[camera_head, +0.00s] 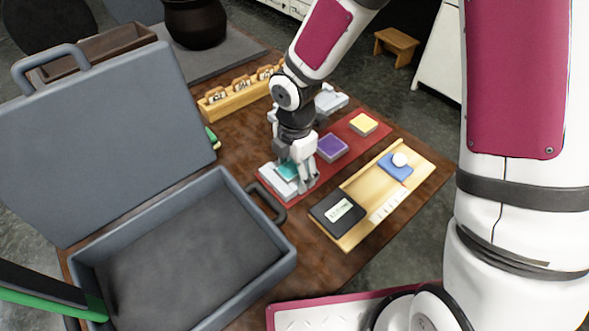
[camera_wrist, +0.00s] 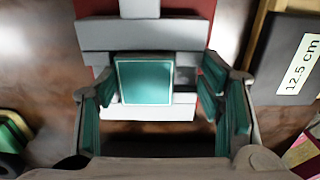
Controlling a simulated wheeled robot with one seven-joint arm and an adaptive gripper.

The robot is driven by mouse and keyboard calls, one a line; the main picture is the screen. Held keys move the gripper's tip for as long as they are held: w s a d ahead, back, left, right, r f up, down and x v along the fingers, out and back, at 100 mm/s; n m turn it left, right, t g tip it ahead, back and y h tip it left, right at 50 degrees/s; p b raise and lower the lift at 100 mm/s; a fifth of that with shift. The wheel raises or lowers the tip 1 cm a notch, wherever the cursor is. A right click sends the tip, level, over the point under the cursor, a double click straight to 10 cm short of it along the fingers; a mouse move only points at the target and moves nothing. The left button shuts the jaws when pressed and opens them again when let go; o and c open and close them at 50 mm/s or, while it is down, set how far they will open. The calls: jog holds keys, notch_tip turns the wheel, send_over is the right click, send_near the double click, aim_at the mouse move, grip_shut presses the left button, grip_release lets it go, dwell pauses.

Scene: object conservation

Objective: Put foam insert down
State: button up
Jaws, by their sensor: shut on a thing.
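The foam insert appears to be the teal square block with a pale rim (camera_wrist: 145,80), seen in the wrist view between my fingers. My gripper (camera_wrist: 157,88) is shut on it, though the finger contact is hard to make out. In the head view the teal block (camera_head: 287,170) shows just beside my gripper (camera_head: 303,180), low over the near left end of the red mat (camera_head: 300,199). A light grey stepped piece (camera_wrist: 190,38) lies directly under or around the block. Whether the block touches it cannot be told.
Purple (camera_head: 332,147) and yellow (camera_head: 363,123) blocks sit on the mat. A wooden board (camera_head: 360,192) with a black labelled block (camera_head: 337,211) lies to the right. An open grey case (camera_head: 222,181) stands left. A wooden rack (camera_head: 240,97) with tagged pieces is behind.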

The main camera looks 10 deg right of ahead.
jog(key=shift+f, duration=0.15)
jog(key=o, duration=1.4)
jog(key=shift+c, duration=0.2)
notch_tip(320, 180, up, 12)
jog(key=p, duration=0.3)
jog(key=shift+r, duration=0.2)
